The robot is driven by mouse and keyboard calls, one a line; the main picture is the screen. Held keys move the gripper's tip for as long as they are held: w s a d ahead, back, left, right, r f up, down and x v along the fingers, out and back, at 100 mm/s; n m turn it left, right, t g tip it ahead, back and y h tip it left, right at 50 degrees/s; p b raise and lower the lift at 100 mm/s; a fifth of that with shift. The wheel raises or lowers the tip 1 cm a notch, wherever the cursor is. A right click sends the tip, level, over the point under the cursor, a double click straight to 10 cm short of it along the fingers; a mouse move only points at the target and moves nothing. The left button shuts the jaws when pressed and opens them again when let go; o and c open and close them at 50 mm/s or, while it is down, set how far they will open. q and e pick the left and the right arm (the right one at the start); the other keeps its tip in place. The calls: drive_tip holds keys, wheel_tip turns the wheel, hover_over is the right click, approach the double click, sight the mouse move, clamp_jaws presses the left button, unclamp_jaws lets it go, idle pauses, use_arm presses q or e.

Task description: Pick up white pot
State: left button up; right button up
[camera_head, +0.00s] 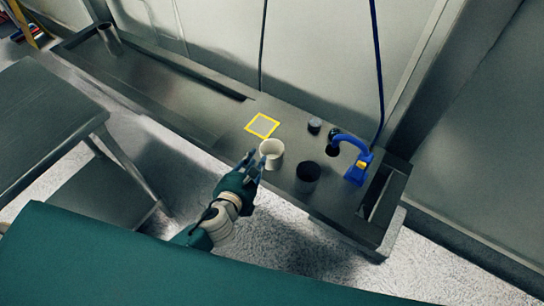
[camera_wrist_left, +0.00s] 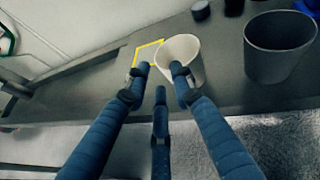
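The white pot (camera_head: 273,154) stands upright on the grey metal bench, its open mouth facing up. My left gripper (camera_head: 253,164) is at the pot's near left side, with its fingers spread. In the left wrist view, the white pot (camera_wrist_left: 192,58) is just beyond the fingertips of my gripper (camera_wrist_left: 162,74). One blue finger overlaps the pot's front in the picture, and another is left of it. I cannot tell whether any finger touches the pot. Nothing is held. My right gripper is out of view.
A dark pot (camera_head: 307,178) stands right of the white pot. A blue curved fixture (camera_head: 355,174), small dark round items (camera_head: 314,125) and a yellow-framed square (camera_head: 262,126) are on the bench (camera_head: 215,118). A metal cylinder (camera_head: 109,39) stands far left. A wall runs behind.

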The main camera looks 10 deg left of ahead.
sight(273, 148)
use_arm(q)
drive_tip(key=x, duration=0.7)
drive_tip(key=shift+w+a+f, duration=0.3)
drive_tip(key=shift+c, duration=0.5)
clamp_jaws()
